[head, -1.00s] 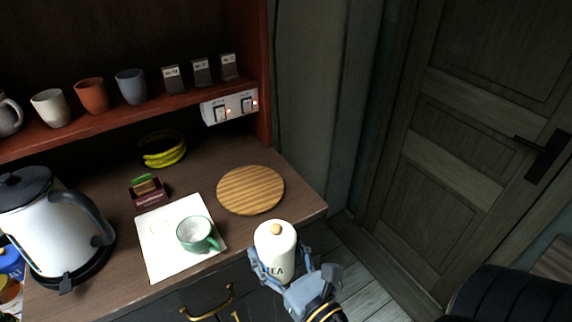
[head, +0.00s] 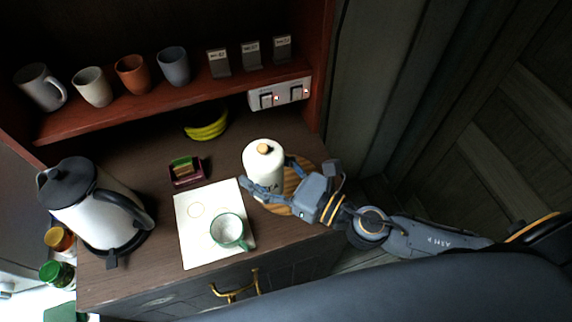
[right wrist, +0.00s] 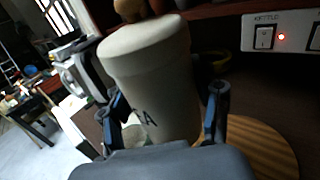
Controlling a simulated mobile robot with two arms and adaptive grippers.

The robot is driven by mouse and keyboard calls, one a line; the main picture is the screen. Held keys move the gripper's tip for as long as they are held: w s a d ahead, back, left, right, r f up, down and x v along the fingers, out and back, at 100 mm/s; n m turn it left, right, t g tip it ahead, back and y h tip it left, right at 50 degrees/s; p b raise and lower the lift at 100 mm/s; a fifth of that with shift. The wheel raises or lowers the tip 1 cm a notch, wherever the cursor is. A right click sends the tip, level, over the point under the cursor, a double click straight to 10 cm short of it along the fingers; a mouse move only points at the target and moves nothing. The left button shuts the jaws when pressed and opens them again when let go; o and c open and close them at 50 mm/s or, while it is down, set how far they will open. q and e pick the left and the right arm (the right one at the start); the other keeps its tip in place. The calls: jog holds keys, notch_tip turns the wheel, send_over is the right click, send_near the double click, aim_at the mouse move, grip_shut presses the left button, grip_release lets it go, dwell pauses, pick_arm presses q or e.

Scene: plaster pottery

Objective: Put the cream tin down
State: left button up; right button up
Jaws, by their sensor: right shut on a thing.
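The cream tin (head: 263,162) has a round wooden knob on its lid and dark lettering on its side. My right gripper (head: 270,188) is shut around its lower body. The tin is over or at the left part of the round wooden board (head: 302,176); I cannot tell whether its base touches it. In the right wrist view the tin (right wrist: 150,75) leans a little in the picture between both fingers of the gripper (right wrist: 165,125), and the board (right wrist: 262,145) shows at the right. My left gripper is not in view.
A green cup (head: 228,231) stands on a white sheet (head: 197,250) left of the tin. A kettle (head: 90,205) is at the far left, with a small box (head: 187,172) and yellow bananas (head: 208,127) behind. A shelf (head: 150,113) with cups and a switch panel (head: 280,93) overhangs the back.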

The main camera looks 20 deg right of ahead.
jog(key=shift+w+d+f+p, duration=0.35)
jog(key=shift+w+d, duration=0.3)
jog(key=shift+d, duration=0.05)
jog(key=w+d+f+b, duration=0.1)
jog(key=f+b, duration=0.2)
jog(key=w+d+f+b, duration=0.2)
jog(key=f+b, duration=0.1)
jog(key=b, duration=0.1)
jog(key=w+d+f+b, duration=0.2)
jog(key=f+b, duration=0.1)
jog(key=b, duration=0.1)
jog(key=shift+f, duration=0.2)
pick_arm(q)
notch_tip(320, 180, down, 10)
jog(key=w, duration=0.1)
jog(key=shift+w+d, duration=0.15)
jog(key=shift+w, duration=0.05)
pick_arm(e)
jog(key=shift+f, duration=0.35)
jog(key=shift+f, duration=0.2)
jog(key=o, duration=1.3)
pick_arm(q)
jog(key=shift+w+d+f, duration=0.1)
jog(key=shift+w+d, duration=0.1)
